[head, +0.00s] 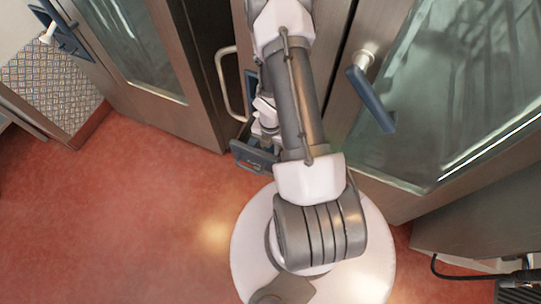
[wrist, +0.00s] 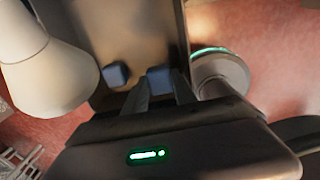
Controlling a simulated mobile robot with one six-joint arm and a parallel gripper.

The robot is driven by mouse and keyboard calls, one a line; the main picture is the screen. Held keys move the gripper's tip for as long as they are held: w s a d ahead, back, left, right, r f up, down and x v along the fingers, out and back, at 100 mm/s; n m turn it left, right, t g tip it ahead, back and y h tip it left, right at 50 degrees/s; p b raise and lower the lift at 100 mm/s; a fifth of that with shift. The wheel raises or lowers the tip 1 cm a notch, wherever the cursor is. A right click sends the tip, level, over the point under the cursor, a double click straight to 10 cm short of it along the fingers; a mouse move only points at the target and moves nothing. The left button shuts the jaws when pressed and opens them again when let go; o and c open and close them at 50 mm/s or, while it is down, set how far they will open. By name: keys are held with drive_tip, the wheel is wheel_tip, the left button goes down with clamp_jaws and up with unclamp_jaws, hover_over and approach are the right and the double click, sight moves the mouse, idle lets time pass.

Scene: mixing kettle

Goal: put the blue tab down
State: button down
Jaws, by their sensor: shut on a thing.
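In the wrist view my gripper (wrist: 162,88) reaches up from the bottom edge, with its two dark fingers shut on the blue tab (wrist: 158,77). The tab is a small blue block at the fingertips, its lower part hidden between the fingers. A second small blue block (wrist: 115,73) lies apart to its left. Both show against a brownish flat surface (wrist: 125,30); I cannot tell whether the held tab touches it. In the head view my arm covers the middle and the blue tab cannot be made out.
Steel cabinets with glass doors stand left (head: 146,50) and right (head: 430,110). The right door has a blue lever handle (head: 372,98) sticking out, and a pale bar handle (head: 228,85) stands beside my arm. The red floor (head: 120,210) is clear at the lower left.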

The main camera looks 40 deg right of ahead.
wheel_tip(320, 180, down, 4)
drive_tip(key=b, duration=0.3)
drive_tip(key=shift+r, duration=0.35)
drive_tip(key=shift+f, duration=0.2)
drive_tip(key=c, duration=1.3)
unclamp_jaws()
drive_tip(key=shift+r, duration=0.15)
